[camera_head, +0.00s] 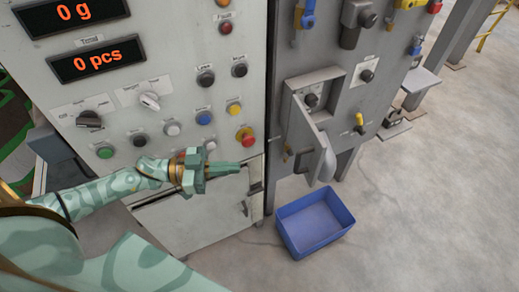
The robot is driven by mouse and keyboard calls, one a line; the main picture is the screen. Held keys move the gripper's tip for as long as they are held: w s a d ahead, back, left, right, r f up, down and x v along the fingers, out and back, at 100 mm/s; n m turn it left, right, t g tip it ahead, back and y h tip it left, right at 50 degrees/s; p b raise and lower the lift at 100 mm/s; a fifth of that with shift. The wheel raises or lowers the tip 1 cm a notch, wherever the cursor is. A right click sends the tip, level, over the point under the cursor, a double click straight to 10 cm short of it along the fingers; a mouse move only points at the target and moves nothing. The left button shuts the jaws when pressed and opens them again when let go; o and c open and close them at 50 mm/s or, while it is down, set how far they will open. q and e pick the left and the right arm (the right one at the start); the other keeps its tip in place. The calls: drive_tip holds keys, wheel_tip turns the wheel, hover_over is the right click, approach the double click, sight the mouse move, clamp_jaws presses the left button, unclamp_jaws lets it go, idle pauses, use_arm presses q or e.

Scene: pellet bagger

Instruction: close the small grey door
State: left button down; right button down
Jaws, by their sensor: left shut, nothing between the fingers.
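The small grey door (317,150) stands open on the grey cabinet at the right of the control panel. It sticks out from a shallow framed recess that has a dark knob (311,100) in it. My left gripper (238,168) is shut and empty, in front of the lower edge of the control panel. It is left of the door and apart from it in the picture, its fingers pointing right toward it. My right gripper is not in view.
A blue bin (314,222) sits on the floor below the door. The control panel (180,75) has several buttons, knobs and two red displays. Dark knobs and blue and yellow fittings line the grey cabinet (368,100).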

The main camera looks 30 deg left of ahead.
use_arm(q)
approach(309, 149)
drive_tip(key=w+d+f, duration=0.2)
drive_tip(key=d+f, duration=0.2)
drive_tip(key=f, duration=0.2)
drive_tip(key=shift+a+r+b, duration=0.2)
drive_tip(key=shift+r+b, duration=0.05)
drive_tip(key=shift+b, duration=0.2)
